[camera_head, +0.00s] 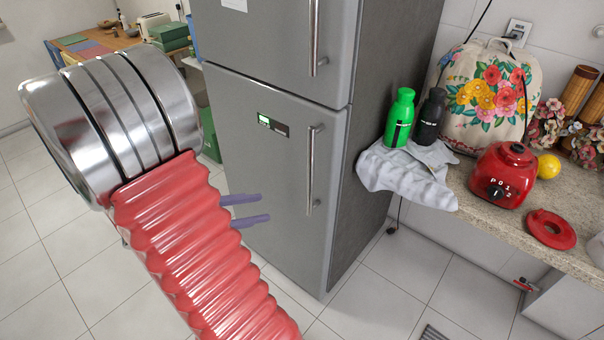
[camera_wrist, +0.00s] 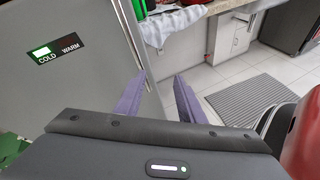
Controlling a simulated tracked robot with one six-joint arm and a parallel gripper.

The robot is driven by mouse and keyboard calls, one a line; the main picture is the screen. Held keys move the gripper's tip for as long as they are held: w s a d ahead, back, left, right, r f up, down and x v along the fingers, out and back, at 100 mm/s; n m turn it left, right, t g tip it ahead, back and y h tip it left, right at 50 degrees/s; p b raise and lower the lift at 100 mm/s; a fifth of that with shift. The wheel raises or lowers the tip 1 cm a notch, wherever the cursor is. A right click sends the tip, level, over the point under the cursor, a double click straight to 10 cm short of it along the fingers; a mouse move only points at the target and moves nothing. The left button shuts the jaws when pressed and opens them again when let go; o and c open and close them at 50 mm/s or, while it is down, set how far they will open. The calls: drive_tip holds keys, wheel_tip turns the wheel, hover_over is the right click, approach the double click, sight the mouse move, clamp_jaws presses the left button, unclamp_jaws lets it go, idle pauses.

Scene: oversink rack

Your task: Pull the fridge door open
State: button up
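The grey fridge (camera_head: 262,165) stands upright in the middle of the head view, with an upper and a lower door, both looking shut. The lower door has a vertical bar handle (camera_head: 310,170) near its right edge; the upper door has a similar handle (camera_head: 314,38). My gripper (camera_head: 244,210) is in front of the lower door, left of its handle in the head view and apart from it. Its two purple fingers are spread with nothing between them. In the wrist view my gripper (camera_wrist: 160,84) has its left finger overlapping the right side of the fridge door (camera_wrist: 75,85).
A granite counter (camera_head: 500,218) right of the fridge holds a cloth (camera_head: 405,178), green and black bottles and a red blender base (camera_head: 502,175). The tiled floor before the fridge is clear. A grey mat (camera_wrist: 250,97) lies on the floor.

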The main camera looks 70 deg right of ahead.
sight(308, 178)
drive_tip(key=d+f+n+g+h, duration=0.1)
drive_tip(key=d+f+n+h, duration=0.3)
drive_tip(key=d, duration=0.5)
drive_tip(key=shift+s+f+n, duration=0.45)
drive_tip(key=shift+f+n, duration=0.2)
drive_tip(key=shift+n, duration=0.05)
drive_tip(key=shift+x, duration=6.95)
drive_tip(key=shift+w+r, duration=0.1)
drive_tip(key=shift+r, duration=0.05)
clamp_jaws()
